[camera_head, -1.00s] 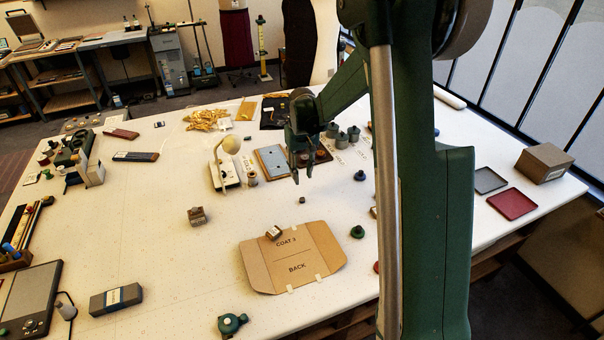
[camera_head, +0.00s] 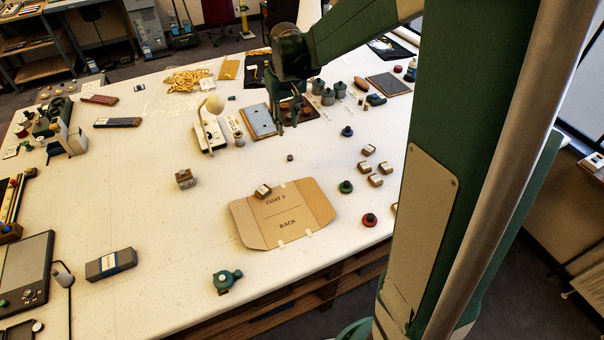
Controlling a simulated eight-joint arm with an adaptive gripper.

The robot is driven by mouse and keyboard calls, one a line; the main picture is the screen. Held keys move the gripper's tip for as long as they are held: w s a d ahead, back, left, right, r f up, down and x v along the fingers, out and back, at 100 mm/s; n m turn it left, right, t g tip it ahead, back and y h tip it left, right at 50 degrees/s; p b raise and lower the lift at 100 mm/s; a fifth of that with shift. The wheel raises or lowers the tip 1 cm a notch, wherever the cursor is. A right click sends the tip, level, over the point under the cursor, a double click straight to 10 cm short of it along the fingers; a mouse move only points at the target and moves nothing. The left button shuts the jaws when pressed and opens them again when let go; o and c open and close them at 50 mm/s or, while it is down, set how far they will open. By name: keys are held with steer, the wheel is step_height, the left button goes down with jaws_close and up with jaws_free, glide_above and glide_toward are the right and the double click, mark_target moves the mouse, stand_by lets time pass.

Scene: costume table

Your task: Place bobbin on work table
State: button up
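The work table (camera_head: 140,215) is a wide white surface. Other spool-like pieces stand on the table: a dark blue one (camera_head: 347,131), a green one (camera_head: 346,187) and a red one (camera_head: 369,220).
A cardboard folder marked COAT 3 BACK (camera_head: 283,225) lies at front centre with a small block (camera_head: 263,191) at its edge. Several small boxes (camera_head: 376,181) stand right of it. A lamp-like stand (camera_head: 210,125) and a blue-grey plate (camera_head: 258,121) are near my gripper. The left-centre table is mostly clear.

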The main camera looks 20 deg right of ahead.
steer(key=s+a+r+t, duration=0.1)
steer(key=s+a+r, duration=0.1)
steer(key=s+r, duration=0.4)
steer(key=s+a+r+t, duration=0.1)
steer(key=s+a+r, duration=0.2)
steer(key=s, duration=0.5)
steer(key=s+a+t, duration=0.1)
steer(key=s+a, duration=0.1)
steer(key=s, duration=0.6)
steer(key=s+a+t, duration=0.1)
steer(key=s+t, duration=0.1)
steer(key=s, duration=0.7)
steer(key=shift+a+r+t, duration=0.25)
steer(key=shift+a+t, duration=0.05)
steer(key=shift+a, duration=0.05)
steer(key=shift+f, duration=0.1)
step_height(320, 180, down, 11)
steer(key=b, duration=1.1)
steer(key=shift+r, duration=0.2)
